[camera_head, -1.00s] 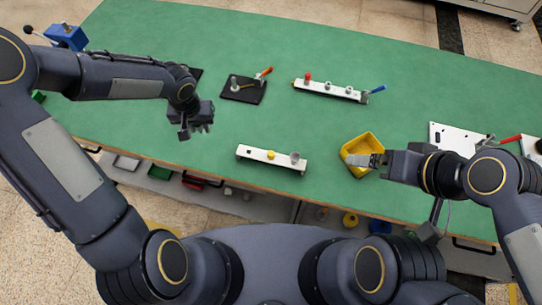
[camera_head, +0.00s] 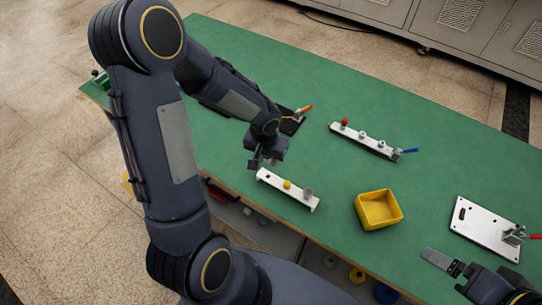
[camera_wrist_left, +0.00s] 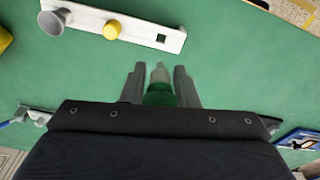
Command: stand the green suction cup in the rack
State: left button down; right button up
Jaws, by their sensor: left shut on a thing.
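The rack (camera_head: 299,195) is a short white bar near the table's front edge. It carries a yellow cup (camera_head: 287,184) in the middle and a grey cup (camera_head: 308,192) at its right end. In the left wrist view, the rack (camera_wrist_left: 137,34) shows a bare square hole at the end away from the grey cup. My left gripper (camera_head: 262,162) is beside the rack's left end. In its wrist view it is shut on the green suction cup (camera_wrist_left: 159,98), whose pale tip points away between the fingers. My right gripper (camera_head: 441,262) is at lower right, apart from everything; its jaw gap is unclear.
A yellow bin (camera_head: 378,209) stands right of the rack. Behind is another white bar (camera_head: 375,145) with a red piece, grey pieces and a blue-handled clamp. A white plate (camera_head: 482,224) with a red-handled clamp lies at right. A black plate (camera_head: 291,125) is behind my left gripper.

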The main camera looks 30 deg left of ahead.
pick_arm(q)
jog(key=shift+f+b, duration=0.1)
jog(key=shift+b, duration=0.2)
notch_tip(320, 180, down, 6)
jog(key=b, duration=0.6)
jog(key=shift+r+b, duration=0.2)
jog(key=shift+b, duration=0.4)
dwell(1.7)
jog(key=shift+f+b, duration=0.85)
jog(key=shift+b, duration=0.05)
jog(key=c, duration=1)
grip_release()
jog(key=shift+c, duration=0.2)
jog(key=shift+r, duration=0.1)
